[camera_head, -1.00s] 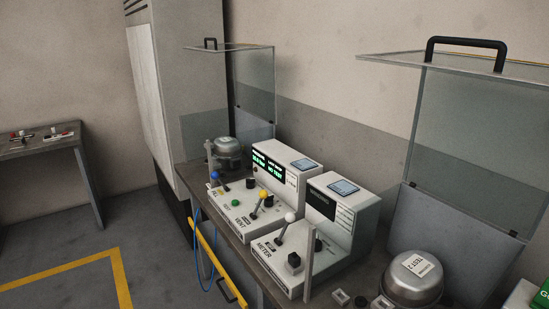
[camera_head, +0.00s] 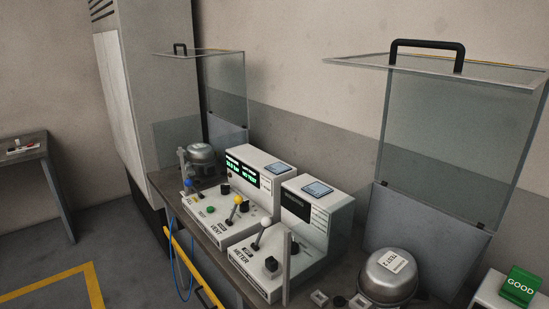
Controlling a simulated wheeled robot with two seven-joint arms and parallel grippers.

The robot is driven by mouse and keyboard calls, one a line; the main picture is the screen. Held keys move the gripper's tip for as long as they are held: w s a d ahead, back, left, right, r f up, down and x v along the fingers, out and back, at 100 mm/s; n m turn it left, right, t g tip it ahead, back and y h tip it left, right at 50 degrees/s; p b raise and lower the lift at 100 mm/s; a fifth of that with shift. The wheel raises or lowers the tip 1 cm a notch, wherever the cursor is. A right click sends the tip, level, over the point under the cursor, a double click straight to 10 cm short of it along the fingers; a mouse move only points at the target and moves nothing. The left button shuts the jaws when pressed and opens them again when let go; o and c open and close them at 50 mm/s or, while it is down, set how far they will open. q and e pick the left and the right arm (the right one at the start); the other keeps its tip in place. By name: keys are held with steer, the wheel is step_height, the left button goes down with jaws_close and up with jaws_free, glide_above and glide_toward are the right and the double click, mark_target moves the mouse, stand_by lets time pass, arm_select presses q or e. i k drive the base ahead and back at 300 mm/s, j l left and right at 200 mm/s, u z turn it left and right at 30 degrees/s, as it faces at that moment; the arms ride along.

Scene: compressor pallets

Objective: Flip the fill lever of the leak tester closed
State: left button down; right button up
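The leak tester (camera_head: 222,217) is the left white sloped unit on the bench, with a lit green display (camera_head: 243,172) and labels that read TEST and VENT. A blue-tipped lever (camera_head: 189,184) stands at its left end beside a grey post; the label there is too small to read, so I cannot confirm it is the fill lever. A yellow-tipped lever (camera_head: 236,202) stands upright, tilted slightly, near the VENT label. A green button (camera_head: 211,210) and black knobs sit between them. Neither of my grippers is in view.
A second white unit (camera_head: 268,268) marked METER, with a white-tipped lever (camera_head: 264,225), stands to the right. Raised clear hoods (camera_head: 222,85) (camera_head: 445,130) stand behind. Metal compressors (camera_head: 201,154) (camera_head: 390,277) flank the units. A green GOOD sign (camera_head: 519,287) is far right. Floor at left is open.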

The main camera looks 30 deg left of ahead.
mark_target(188, 183)
steer(key=u, duration=1.4)
